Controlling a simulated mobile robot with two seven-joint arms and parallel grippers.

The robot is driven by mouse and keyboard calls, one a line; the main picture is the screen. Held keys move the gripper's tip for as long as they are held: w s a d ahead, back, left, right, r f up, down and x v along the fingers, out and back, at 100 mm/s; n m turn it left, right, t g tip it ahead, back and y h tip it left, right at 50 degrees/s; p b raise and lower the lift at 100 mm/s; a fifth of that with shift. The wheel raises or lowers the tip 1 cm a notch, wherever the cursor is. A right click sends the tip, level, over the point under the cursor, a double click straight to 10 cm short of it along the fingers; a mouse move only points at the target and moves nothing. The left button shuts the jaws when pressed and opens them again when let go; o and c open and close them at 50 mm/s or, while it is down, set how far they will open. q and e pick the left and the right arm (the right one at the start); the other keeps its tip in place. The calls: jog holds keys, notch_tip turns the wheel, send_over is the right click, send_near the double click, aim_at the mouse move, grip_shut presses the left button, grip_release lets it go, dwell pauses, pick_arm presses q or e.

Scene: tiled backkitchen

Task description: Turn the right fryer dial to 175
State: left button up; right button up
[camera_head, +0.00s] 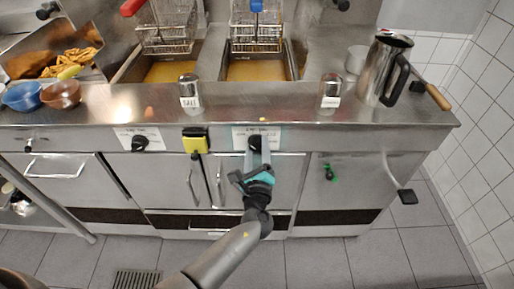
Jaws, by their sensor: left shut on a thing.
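The right fryer dial (255,141) is a black knob on a white label (272,134) on the front panel, below the right fryer. My left gripper (258,152) reaches up from below, with its fingers at this dial and shut on it. The fingers partly cover the dial and label, and I cannot read the numbers or the pointer. The left dial (140,142), also black on a white label, stands free. My right gripper is not in view.
Two fryer baskets, with a red handle (131,7) and a blue handle (257,5), hang over oil. Shakers (189,98) (330,95) and a steel jug (381,70) stand on the counter. A yellow item (195,141) hangs between the dials. Cabinet handles (219,183) stick out below.

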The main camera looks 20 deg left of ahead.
pick_arm(q)
jog(key=m, duration=0.3)
jog(key=shift+p, duration=0.35)
jog(key=m, duration=0.2)
jog(key=shift+m+p, duration=0.4)
jog(key=m+p, duration=0.1)
jog(key=m, duration=0.1)
jog(key=shift+m, duration=0.3)
jog(key=m+p, duration=0.1)
jog(key=m, duration=0.2)
jog(key=shift+a+m, duration=0.1)
jog(key=shift+m, duration=0.2)
jog(key=m+p, duration=0.1)
jog(key=m, duration=0.1)
jog(key=shift+m, duration=0.4)
jog(key=m+p, duration=0.1)
jog(key=m, duration=0.4)
jog(key=shift+p, duration=0.4)
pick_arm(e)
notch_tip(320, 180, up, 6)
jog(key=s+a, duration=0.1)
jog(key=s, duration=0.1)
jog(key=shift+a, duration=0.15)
pick_arm(q)
jog(key=shift+m, duration=0.3)
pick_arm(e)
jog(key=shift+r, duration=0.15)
pick_arm(q)
jog(key=o, duration=1.4)
jog(key=shift+c, duration=0.2)
